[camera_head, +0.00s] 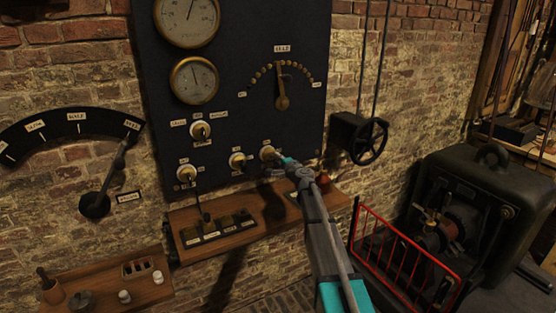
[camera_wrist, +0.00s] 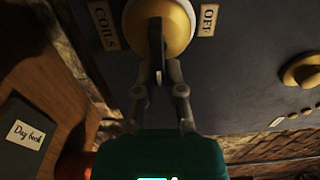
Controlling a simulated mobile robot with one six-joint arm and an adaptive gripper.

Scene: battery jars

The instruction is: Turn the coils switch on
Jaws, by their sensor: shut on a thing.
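The coils switch is a round brass knob (camera_head: 268,153) with a dark lever, low on the dark panel in the head view. In the wrist view the brass knob (camera_wrist: 172,22) fills the top middle, with a "COILS" label (camera_wrist: 103,24) on its left and an "OFF" label (camera_wrist: 208,20) on its right. My gripper (camera_wrist: 158,76) is shut on the dark lever (camera_wrist: 155,38), one finger on each side. In the head view my gripper (camera_head: 282,163) meets the switch from the lower right and hides part of it.
Other brass switches (camera_head: 237,160) sit left of it on the panel (camera_head: 240,110). Below is a wooden shelf (camera_head: 225,218) with labelled items. A black handwheel (camera_head: 369,141) is to the right, and a red railing (camera_head: 400,262) stands at lower right.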

